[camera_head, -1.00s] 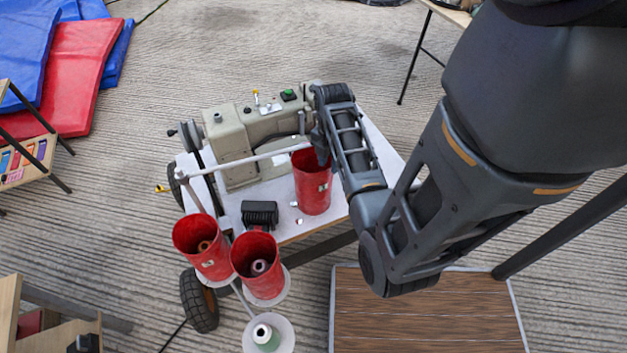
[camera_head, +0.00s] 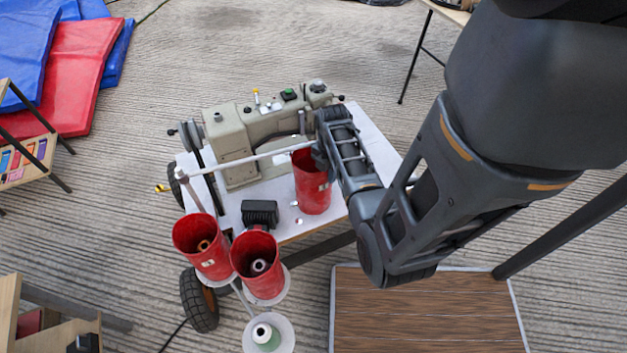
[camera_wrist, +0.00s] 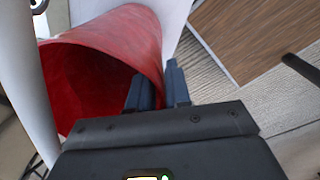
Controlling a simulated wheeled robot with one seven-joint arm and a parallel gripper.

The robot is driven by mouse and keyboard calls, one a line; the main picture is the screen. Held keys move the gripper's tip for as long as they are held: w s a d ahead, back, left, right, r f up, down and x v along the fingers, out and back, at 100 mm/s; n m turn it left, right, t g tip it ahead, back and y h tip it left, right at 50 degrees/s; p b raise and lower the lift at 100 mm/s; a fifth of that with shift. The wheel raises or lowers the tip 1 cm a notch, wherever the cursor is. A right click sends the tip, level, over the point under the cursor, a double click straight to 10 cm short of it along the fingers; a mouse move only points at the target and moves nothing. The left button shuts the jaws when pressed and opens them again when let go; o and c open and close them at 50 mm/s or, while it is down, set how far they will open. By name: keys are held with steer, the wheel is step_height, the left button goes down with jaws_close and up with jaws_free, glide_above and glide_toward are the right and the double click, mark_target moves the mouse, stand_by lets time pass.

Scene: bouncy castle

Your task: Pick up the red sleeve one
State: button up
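A red sleeve (camera_head: 312,187), an open-topped tube with a small pale label, stands on the white top of the sewing-machine cart. In the wrist view the red sleeve (camera_wrist: 125,42) shows its open mouth and hollow inside. My gripper (camera_wrist: 158,82) is at its rim. One finger lies over the mouth and the other is beyond the outer wall, with part of the wall between them. The fingers are apart; firm contact cannot be made out. In the head view my wrist hides the fingertips. Two similar red sleeves (camera_head: 202,248) (camera_head: 262,267) stand front left with spools inside.
A beige sewing machine (camera_head: 240,135) stands behind the sleeve on the white cart top (camera_head: 375,150). A pale rod (camera_head: 240,160) passes close to the sleeve's left. A black motor block (camera_head: 260,213) is nearby. A wooden platform (camera_head: 425,315) lies front right.

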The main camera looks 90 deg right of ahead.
jaws_close()
steer(key=shift+r, duration=0.15)
stand_by(0.4)
